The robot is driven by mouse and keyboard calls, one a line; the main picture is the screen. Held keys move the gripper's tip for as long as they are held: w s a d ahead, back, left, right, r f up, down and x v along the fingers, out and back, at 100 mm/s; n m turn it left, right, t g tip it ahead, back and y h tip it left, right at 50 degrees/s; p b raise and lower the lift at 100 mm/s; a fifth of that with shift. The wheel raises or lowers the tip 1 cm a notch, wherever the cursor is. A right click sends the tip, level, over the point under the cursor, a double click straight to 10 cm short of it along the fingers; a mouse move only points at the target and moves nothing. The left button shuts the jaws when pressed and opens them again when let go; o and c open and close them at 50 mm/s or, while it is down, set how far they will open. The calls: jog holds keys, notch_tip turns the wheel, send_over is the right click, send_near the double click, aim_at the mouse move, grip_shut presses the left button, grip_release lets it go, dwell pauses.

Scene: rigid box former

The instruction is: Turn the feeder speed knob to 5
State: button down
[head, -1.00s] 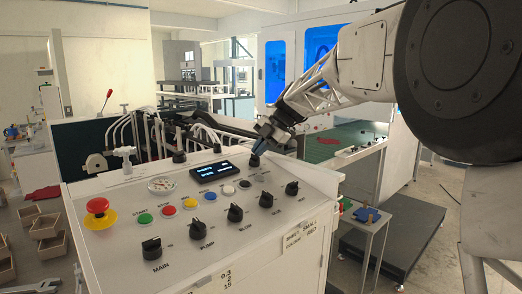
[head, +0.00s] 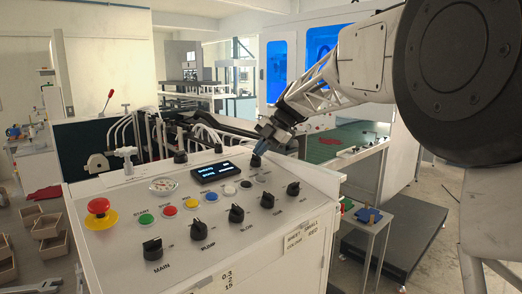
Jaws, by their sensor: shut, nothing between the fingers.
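The control panel (head: 120,195) carries several black knobs along its front, with labels such as MAIN, PUMP and BLOW. A small dark display (head: 217,172) shows lit text that I cannot read.
A red emergency button (head: 99,207) on a yellow base stands at the panel's left. Small coloured buttons line the middle of the panel. White hoses and a dark machine lie behind it. A small table (head: 368,222) with coloured pieces stands to the right.

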aim_at(267, 160)
jog(key=shift+s+a+f, duration=0.1)
jog(key=shift+s+a, duration=0.7)
jog(key=shift+s, duration=0.05)
jog(key=shift+w+d, duration=0.5)
jog(key=shift+w, duration=0.1)
jog(key=w+d, duration=0.2)
jog(key=w, duration=0.1)
jog(key=shift+d, duration=0.3)
jog(key=w+d+r, duration=0.1)
jog(key=w+r, duration=0.3)
jog(key=r, duration=0.5)
jog(key=shift+d+r, duration=0.3)
jog(key=shift+d, duration=0.05)
jog(key=shift+s, duration=0.1)
